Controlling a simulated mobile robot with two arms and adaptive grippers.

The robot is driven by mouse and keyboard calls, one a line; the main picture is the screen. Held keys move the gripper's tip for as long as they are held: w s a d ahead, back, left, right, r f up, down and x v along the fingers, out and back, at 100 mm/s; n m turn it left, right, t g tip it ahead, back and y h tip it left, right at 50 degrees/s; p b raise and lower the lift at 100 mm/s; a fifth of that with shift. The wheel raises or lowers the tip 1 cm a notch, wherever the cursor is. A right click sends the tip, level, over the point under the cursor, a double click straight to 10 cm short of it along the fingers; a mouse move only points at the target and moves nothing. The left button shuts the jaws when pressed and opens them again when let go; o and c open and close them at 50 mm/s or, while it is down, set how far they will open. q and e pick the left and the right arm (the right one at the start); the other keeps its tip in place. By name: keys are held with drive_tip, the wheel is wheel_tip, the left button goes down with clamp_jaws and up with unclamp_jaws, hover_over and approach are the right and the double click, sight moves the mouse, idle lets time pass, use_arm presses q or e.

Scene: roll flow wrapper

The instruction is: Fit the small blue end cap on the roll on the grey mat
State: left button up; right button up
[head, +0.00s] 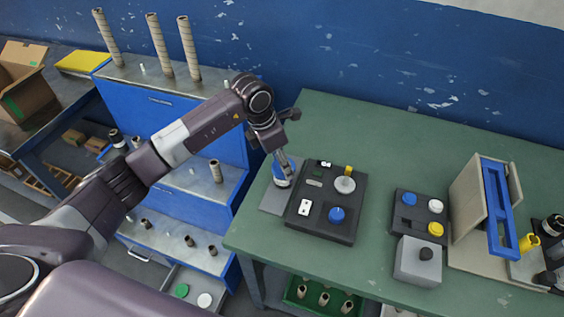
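My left gripper (283,172) points down over the grey mat (270,204), at the left edge of the green table. A blue part (278,168) shows right at its fingers, with a pale round piece (283,183) just below, close above or on the mat. The fingers cover much of both, so I cannot tell whether they grip the blue part or whether it sits on a roll. Another blue round piece (337,214) lies in the dark tray (323,232), and a blue cap (408,199) is in the smaller dark tray (397,217). My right gripper is not in view.
The dark tray beside the mat also holds a grey disc (345,185) and a white plate (305,207). A grey box with a black knob (424,254) and a blue frame (498,210) stand to the right. The table's back strip is clear.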

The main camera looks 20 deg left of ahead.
use_arm(q)
drive_tip(key=shift+f, duration=0.1)
idle(0.3)
drive_tip(key=shift+f+b, duration=0.3)
drive_tip(key=shift+b, duration=0.2)
drive_tip(key=shift+f, duration=0.15)
idle(0.4)
drive_tip(key=o, duration=0.9)
drive_tip(key=shift+o, duration=0.3)
drive_tip(key=o, duration=0.4)
